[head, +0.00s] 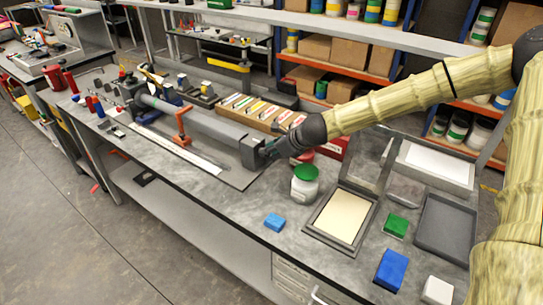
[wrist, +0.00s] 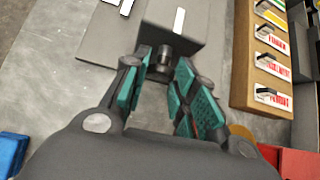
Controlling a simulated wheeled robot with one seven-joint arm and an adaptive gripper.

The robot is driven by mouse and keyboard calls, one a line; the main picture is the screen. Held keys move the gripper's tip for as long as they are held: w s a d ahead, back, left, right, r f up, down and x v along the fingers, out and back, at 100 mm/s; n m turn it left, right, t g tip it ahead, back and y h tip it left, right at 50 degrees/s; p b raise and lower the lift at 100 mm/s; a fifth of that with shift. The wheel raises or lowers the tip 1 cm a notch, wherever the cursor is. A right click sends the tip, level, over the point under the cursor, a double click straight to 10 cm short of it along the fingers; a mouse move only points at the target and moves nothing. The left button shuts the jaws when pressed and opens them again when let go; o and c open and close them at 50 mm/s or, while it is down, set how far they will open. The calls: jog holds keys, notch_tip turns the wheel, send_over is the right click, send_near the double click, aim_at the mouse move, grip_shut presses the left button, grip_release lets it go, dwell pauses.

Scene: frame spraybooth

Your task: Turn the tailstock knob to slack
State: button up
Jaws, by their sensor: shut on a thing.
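The tailstock is a grey block (head: 252,146) at the near right end of the long grey fixture on the bench. In the wrist view the tailstock block (wrist: 168,22) is at the top, with a short dark cylindrical knob (wrist: 163,56) sticking out toward me. My gripper (head: 270,150) reaches this end from the right, and its teal-padded fingers (wrist: 162,66) stand on either side of the knob, shut on it. In the head view the gripper hides the knob. I cannot make out any mark showing the knob's turn.
A white jar with a green lid (head: 305,183) stands close below my gripper. A cardboard box of labelled cards (wrist: 268,60) lies along the right side of the fixture. A blue sponge (head: 275,222) and a framed panel (head: 342,217) lie nearer. The front bench strip is mostly clear.

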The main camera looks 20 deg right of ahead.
jog(key=shift+s+a+f+n+t+h+b, duration=0.15)
jog(key=shift+n+t+h+b, duration=0.35)
jog(key=shift+b, duration=1.55)
jog(key=shift+w+f+n+t+h+b, duration=0.1)
jog(key=shift+f+n+t+h+b, duration=0.3)
jog(key=shift+b, duration=1.65)
jog(key=n+t+h+b, duration=0.1)
jog(key=b, duration=0.3)
jog(key=n+t+h+b, duration=0.1)
jog(key=t+b, duration=0.1)
jog(key=b, duration=0.2)
jog(key=n+t+h+b, duration=0.1)
jog(key=t+h+b, duration=0.1)
jog(key=b, duration=0.2)
jog(key=shift+s+a+n, duration=0.25)
jog(key=shift+n, duration=0.05)
jog(key=shift+r+b, duration=0.15)
jog(key=shift+b, duration=0.35)
jog(key=o, duration=1)
jog(key=shift+s, duration=0.15)
